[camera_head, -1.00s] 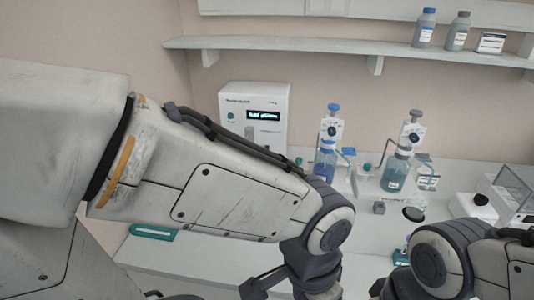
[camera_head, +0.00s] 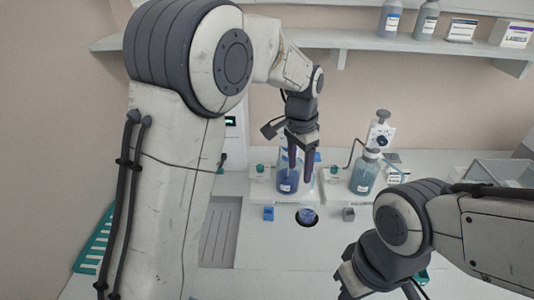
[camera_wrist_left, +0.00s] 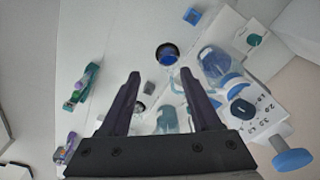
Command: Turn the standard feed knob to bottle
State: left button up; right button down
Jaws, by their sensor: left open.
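Two bottle stations stand on the bench. The left one has a blue bottle (camera_head: 288,184), with a teal knob (camera_head: 260,168) on the white base beside it. The right one has a teal-blue bottle (camera_head: 363,178), a dial plate (camera_head: 380,137) and another teal knob (camera_head: 334,170). I cannot read which knob is the standard feed. My left gripper (camera_head: 300,172) is open and empty, pointing down in front of the left station and hiding its dial. In the left wrist view the open fingers show left of a dark dial knob (camera_wrist_left: 240,110) and the teal knob (camera_wrist_left: 256,40). My right gripper (camera_head: 350,284) is partly cut off.
A round opening with blue inside (camera_head: 307,216) lies before the stations, between a blue cube (camera_head: 268,213) and a grey cube (camera_head: 348,214). A teal rack (camera_head: 95,242) is at left. A shelf (camera_head: 360,40) runs above. The front bench surface is largely clear.

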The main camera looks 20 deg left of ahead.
pick_arm(q)
jog(key=w+a+f, duration=0.3)
jog(key=w+a, duration=0.7)
jog(key=m+p, duration=0.1)
jog(key=m, duration=0.3)
send_over(260, 166)
notch_tip(260, 166, down, 3)
jog(key=shift+g, duration=0.3)
notch_tip(260, 166, down, 10)
jog(key=p, duration=0.4)
jog(key=shift+r, duration=0.15)
jog(key=shift+f, duration=0.55)
jog(key=shift+c, duration=0.3)
grip_shut()
